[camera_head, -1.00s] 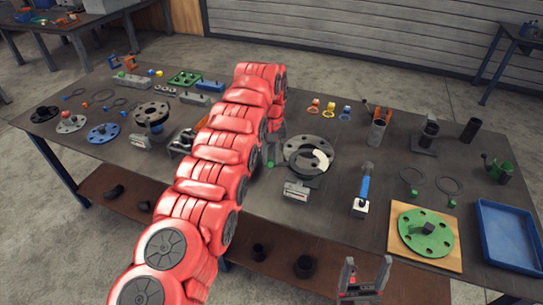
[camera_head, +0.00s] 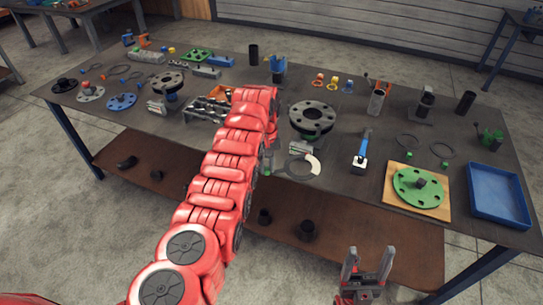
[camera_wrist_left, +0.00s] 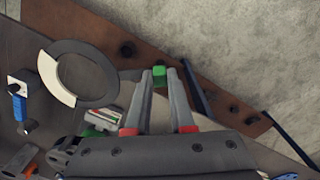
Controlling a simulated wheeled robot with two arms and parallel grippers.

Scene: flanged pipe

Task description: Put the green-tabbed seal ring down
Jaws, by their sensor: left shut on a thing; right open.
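My left gripper (camera_head: 267,161) is shut on the green tab (camera_wrist_left: 159,76) of a flat grey seal ring (camera_head: 292,174). The ring has a pale white segment and also shows in the left wrist view (camera_wrist_left: 96,68), left of the fingers. In the head view it appears over the table's front edge, in front of the dark flanged pipe (camera_head: 312,118); its height above the table is hard to tell. My left arm hides part of the table. My right gripper (camera_head: 367,268) is open and empty, in front of the table.
A green flange on a wooden board (camera_head: 395,201), a blue tray (camera_head: 499,192) and a blue-handled tool (camera_head: 363,146) lie to the right. Two thin rings with green tabs (camera_head: 409,142) lie behind the board. A brown shelf (camera_head: 345,225) is below the table. Bare tabletop lies around the blue-handled tool.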

